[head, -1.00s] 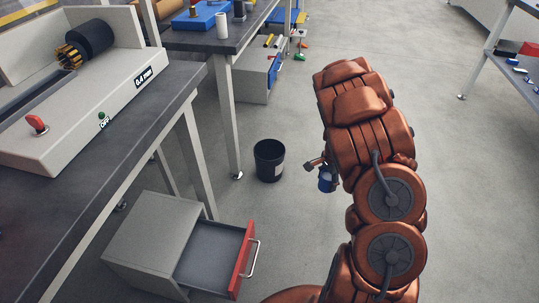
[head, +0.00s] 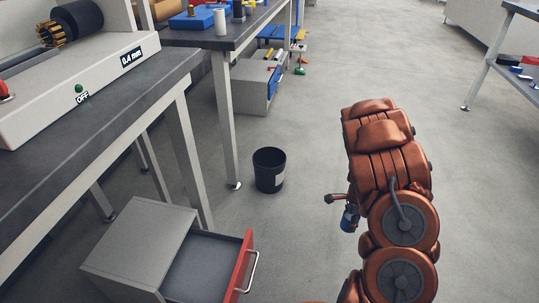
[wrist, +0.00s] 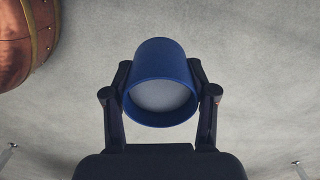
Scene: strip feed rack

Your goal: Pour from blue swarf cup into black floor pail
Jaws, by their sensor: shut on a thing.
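The blue swarf cup (wrist: 160,62) is held between the fingers of my gripper (wrist: 160,95) in the wrist view. Its open rim faces the camera and a pale grey inside shows; I cannot tell whether that is contents. In the head view the cup (head: 349,219) hangs beside my arm, partly hidden by it, and my gripper (head: 343,205) is mostly hidden too. The black floor pail (head: 269,170) stands upright on the floor near a bench leg, with a pale label on its side. The cup is apart from the pail, to its right and nearer.
A grey cabinet with an open red-fronted drawer (head: 239,264) stands at the lower left. A dark workbench (head: 95,130) carries a machine above it. Another bench (head: 226,38) stands behind the pail. The floor between pail and arm is clear.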

